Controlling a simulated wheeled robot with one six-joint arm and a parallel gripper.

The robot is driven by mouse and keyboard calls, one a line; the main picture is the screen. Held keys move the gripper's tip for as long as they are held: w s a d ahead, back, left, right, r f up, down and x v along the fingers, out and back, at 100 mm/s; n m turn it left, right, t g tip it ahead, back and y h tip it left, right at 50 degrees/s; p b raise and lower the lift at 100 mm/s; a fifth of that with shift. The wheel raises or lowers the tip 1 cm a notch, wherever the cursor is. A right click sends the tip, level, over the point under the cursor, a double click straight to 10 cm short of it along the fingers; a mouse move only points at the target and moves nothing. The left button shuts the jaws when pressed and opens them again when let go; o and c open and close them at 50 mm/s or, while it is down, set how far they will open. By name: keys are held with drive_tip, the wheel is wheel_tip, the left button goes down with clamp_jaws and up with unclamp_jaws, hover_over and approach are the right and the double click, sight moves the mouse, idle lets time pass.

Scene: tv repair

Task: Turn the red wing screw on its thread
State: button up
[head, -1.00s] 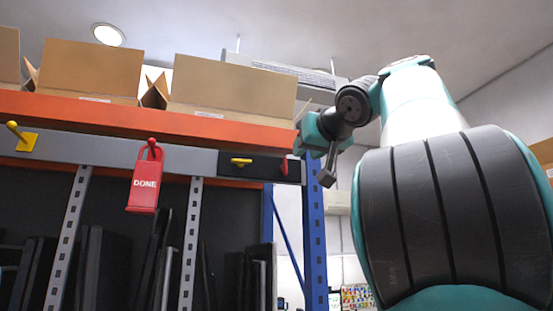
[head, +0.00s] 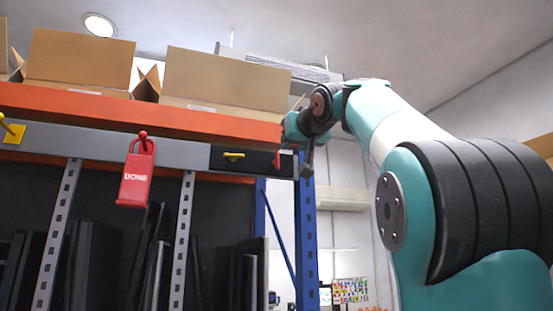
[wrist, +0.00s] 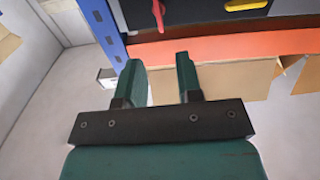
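The orange shelf beam (head: 150,116) runs above the grey rail (head: 100,144) and bears open cardboard boxes (head: 220,80). A red DONE tag (head: 136,175) hangs on the rail. A blue upright post (head: 306,230) stands close by my gripper. Dark flat panels stand below the rail.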

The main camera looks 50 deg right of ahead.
sight(278, 157)
drive_tip(key=p+x, duration=0.3)
drive_tip(key=x, duration=0.6)
drive_tip(key=shift+w+d+r, duration=0.1)
drive_tip(key=shift+w+d, duration=0.15)
drive_tip(key=shift+w, duration=0.1)
drive_tip(key=shift+w+d, duration=0.25)
drive_tip(key=shift+w, duration=0.1)
